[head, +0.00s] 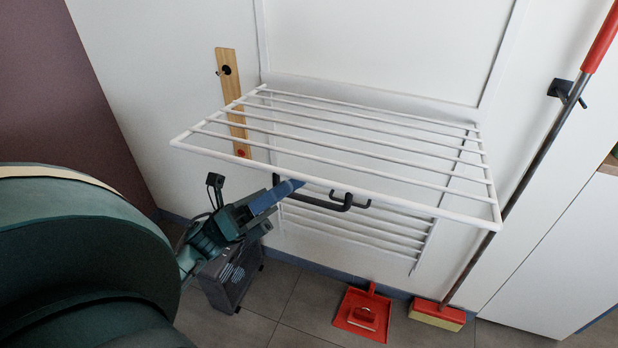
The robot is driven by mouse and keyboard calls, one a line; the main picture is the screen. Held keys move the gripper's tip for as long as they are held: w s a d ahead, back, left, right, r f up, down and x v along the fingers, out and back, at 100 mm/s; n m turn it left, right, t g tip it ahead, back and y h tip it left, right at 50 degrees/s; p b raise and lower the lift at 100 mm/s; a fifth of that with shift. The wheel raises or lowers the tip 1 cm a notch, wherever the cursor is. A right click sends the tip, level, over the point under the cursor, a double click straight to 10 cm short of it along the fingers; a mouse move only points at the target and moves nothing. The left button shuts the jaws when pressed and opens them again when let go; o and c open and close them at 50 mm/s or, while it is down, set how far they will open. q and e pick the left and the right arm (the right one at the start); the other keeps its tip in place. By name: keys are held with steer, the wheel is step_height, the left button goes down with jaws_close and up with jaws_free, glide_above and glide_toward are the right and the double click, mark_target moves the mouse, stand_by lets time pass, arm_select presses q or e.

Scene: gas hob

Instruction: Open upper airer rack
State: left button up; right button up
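The upper airer rack (330,143) is a white frame with several bars. It sticks out from the white wall panel, close to level. A dark handle (335,206) hangs below its front bar. My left gripper (285,190) is under the front bar at the left end of this handle, its blue fingertips overlapping it in the picture. The fingers are seen nearly edge-on, so I cannot tell whether they grip the handle or only lie beside it. The lower rack (355,232) hangs close to the wall below, partly hidden by the upper one. My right gripper is out of view.
A wooden strip with hooks (229,88) is on the wall at left. A broom (520,185) leans at right. A red dustpan (363,314) and a dark grey box (228,278) are on the tiled floor. A white cabinet (560,250) stands at right.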

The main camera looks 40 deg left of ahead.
arm_select(q)
steer(key=b+v, duration=0.1)
steer(key=v, duration=0.6)
steer(key=shift+s+r, duration=0.2)
steer(key=shift+r, duration=0.1)
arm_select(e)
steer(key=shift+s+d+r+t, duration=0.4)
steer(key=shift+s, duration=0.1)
